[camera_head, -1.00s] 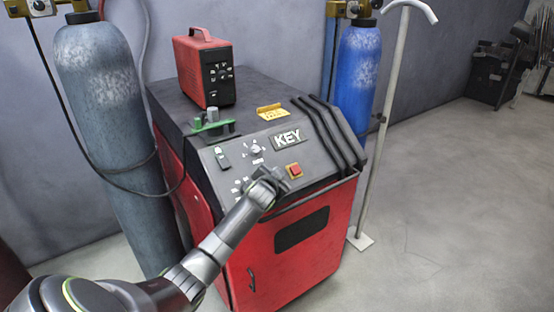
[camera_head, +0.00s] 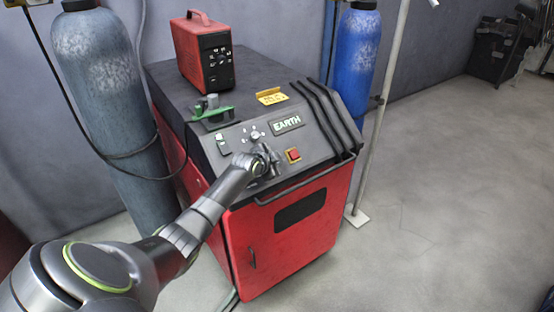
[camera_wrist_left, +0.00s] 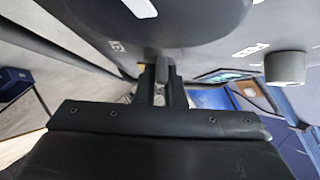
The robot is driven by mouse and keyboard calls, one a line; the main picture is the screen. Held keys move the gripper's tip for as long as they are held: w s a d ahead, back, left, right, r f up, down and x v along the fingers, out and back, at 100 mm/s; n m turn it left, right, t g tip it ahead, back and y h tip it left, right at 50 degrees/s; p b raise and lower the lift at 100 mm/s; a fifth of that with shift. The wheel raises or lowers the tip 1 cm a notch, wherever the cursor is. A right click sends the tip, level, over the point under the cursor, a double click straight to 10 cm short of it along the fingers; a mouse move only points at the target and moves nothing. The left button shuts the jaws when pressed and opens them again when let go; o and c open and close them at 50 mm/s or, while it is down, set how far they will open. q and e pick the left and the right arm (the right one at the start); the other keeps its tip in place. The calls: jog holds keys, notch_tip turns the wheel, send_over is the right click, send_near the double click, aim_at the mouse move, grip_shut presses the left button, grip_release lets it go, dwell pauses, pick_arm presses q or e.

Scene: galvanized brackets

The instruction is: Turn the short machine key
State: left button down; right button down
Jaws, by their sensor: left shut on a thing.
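The red and black machine (camera_head: 300,215) stands ahead with a sloped dark control panel (camera_head: 318,150). My left gripper (camera_head: 268,162) is at the panel's lower left part, left of the red button. In the left wrist view my left gripper (camera_wrist_left: 162,88) is shut on a small grey key (camera_wrist_left: 163,68) that sticks out of the panel. The head view hides the key behind the gripper. How far the key is turned cannot be told. My right gripper is not in view.
A dial (camera_head: 255,137) and a switch (camera_head: 222,146) are above and left. A handle bar (camera_head: 310,183) crosses the front. Gas cylinders (camera_head: 100,90) (camera_head: 357,62) flank the machine. Open floor lies right.

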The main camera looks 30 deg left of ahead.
pick_arm(q)
jog(key=shift+s+f, duration=0.2)
jog(key=shift+f, duration=0.2)
jog(key=c, duration=1.5)
grip_release()
jog(key=shift+r, duration=0.1)
jog(key=shift+w+a+r, duration=0.1)
jog(key=shift+a, duration=0.1)
jog(key=shift+s+d+r, duration=0.15)
jog(key=shift+s+r, duration=0.3)
jog(key=shift+s, duration=0.15)
jog(key=b+v, duration=0.1)
jog(key=v, duration=1.5)
jog(key=shift+b, duration=0.3)
jog(key=shift+o, duration=0.3)
